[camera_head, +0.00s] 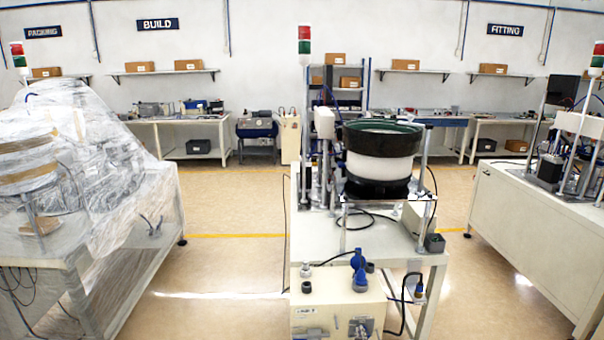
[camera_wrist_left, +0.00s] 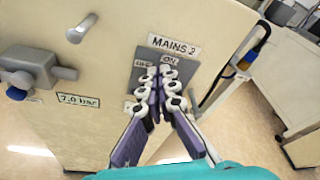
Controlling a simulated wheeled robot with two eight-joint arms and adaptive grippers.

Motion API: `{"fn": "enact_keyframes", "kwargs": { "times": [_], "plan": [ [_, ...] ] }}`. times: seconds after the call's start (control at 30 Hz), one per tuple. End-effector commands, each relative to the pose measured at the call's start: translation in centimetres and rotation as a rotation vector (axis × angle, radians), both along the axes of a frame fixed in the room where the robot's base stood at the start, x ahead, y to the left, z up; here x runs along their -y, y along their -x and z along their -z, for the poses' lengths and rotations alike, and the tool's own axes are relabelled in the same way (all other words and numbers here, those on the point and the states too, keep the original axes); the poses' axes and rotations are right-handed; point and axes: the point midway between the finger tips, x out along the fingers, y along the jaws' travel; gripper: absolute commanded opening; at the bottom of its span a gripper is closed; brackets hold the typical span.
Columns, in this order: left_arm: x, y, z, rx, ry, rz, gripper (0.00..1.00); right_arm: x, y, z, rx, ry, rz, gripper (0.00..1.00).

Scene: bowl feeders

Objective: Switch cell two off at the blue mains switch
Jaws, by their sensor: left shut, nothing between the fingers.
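In the left wrist view the mains switch plate (camera_wrist_left: 191,72) is grey and sits under a label (camera_wrist_left: 174,44) reading MAINS 2. Small OFF and ON tags show at the plate's top, OFF to the left and ON to the right. My left gripper (camera_wrist_left: 160,76) is shut and empty, its fingertips right in front of the plate. The fingers hide the switch handle, so its position and any contact cannot be told. My right gripper is not in view.
A blue fitting (camera_head: 359,266) stands on the cabinet top, below the bowl feeder (camera_head: 380,152). In the left wrist view a metal peg (camera_wrist_left: 82,28), a grey-blue fitting (camera_wrist_left: 30,72) and a 7.0 bar label (camera_wrist_left: 78,100) are left of the plate. A wrapped machine (camera_head: 75,150) stands left.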

Motion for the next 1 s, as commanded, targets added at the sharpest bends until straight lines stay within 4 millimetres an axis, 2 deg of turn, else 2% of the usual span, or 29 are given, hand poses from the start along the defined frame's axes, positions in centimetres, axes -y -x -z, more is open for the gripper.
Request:
{"fn": "enact_keyframes", "kwargs": {
  "times": [0.33, 0.67, 0.77, 1.0],
  "plan": [
    [-0.7, 0.0, 0.3, 0.0, 0.0, 0.0, 0.0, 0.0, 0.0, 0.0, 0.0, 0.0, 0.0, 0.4],
    [-1.1, 0.1, -0.3, 0.0, 0.0, 0.0, 0.0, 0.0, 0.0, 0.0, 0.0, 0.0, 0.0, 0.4],
    [-1.1, 0.8, -0.3, 0.0, 0.0, 0.001, 0.0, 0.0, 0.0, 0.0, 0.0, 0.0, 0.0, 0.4],
    [-0.9, 3.9, -0.3, 0.0, 0.0, 0.002, 0.0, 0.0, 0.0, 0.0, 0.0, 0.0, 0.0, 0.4]
  ]
}}
